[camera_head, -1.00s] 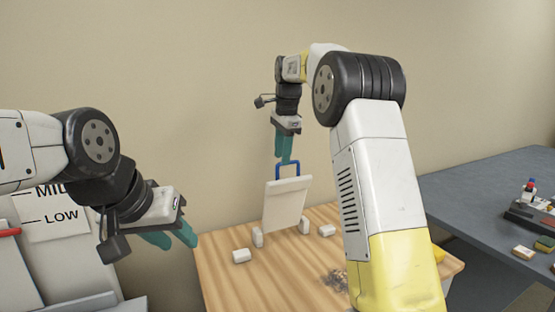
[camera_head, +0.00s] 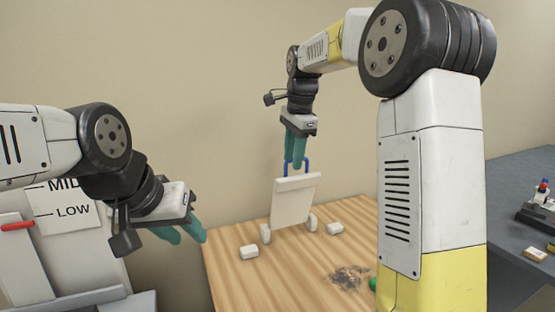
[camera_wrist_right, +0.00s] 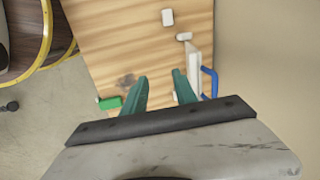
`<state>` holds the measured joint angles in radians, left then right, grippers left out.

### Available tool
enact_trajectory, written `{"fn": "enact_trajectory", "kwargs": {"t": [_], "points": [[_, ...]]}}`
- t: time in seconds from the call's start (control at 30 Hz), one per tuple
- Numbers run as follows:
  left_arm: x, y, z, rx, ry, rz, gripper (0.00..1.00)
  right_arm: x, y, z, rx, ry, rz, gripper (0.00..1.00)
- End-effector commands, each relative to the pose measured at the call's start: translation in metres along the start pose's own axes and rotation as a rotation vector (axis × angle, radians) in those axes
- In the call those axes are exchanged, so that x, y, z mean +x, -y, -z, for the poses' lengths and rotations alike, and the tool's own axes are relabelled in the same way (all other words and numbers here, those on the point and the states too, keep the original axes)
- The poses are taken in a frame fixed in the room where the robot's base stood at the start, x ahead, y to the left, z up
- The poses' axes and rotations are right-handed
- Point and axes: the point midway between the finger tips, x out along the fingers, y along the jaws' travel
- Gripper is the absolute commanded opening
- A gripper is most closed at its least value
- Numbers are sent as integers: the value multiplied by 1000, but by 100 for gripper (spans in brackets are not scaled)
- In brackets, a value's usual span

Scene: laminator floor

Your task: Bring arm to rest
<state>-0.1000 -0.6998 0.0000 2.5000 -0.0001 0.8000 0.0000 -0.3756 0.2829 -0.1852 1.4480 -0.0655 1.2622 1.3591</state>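My left gripper (camera_head: 182,232) is at the left in the head view, its two teal fingers apart with nothing between them. It is in front of the white machine and left of the wooden table. My right gripper (camera_head: 295,150) hangs fingers down above the table, near the blue handle (camera_head: 299,160) of the upright white board (camera_head: 293,203). In the right wrist view its teal fingers (camera_wrist_right: 157,92) are apart with bare tabletop between them. The board and blue handle (camera_wrist_right: 209,82) stand beside the right-hand finger there, outside the gap.
The wooden table (camera_head: 235,279) carries small white blocks (camera_head: 249,251), a dark smudge (camera_head: 349,278) and a green object (camera_wrist_right: 110,103). A grey table (camera_head: 515,180) with small items is at the right.

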Motion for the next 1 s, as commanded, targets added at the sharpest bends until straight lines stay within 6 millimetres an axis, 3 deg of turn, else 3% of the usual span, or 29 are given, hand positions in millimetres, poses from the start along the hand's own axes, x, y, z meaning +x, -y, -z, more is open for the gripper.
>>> {"fn": "enact_trajectory", "kwargs": {"t": [0.2, 0.47, 0.8, 1.0], "points": [[0, 0, 0, 0, 0, 0, 36, -29, -60, 3, -235, 19, 93, 34], [0, 0, 0, 0, 0, 0, 36, -43, -147, -10, -596, -29, 215, 34], [0, 0, 0, 0, 0, 0, 36, -23, -250, -41, -1038, -190, 309, 34], [0, 0, 0, 0, 0, 0, 36, -8, -277, -51, -1175, -258, 316, 34]]}}
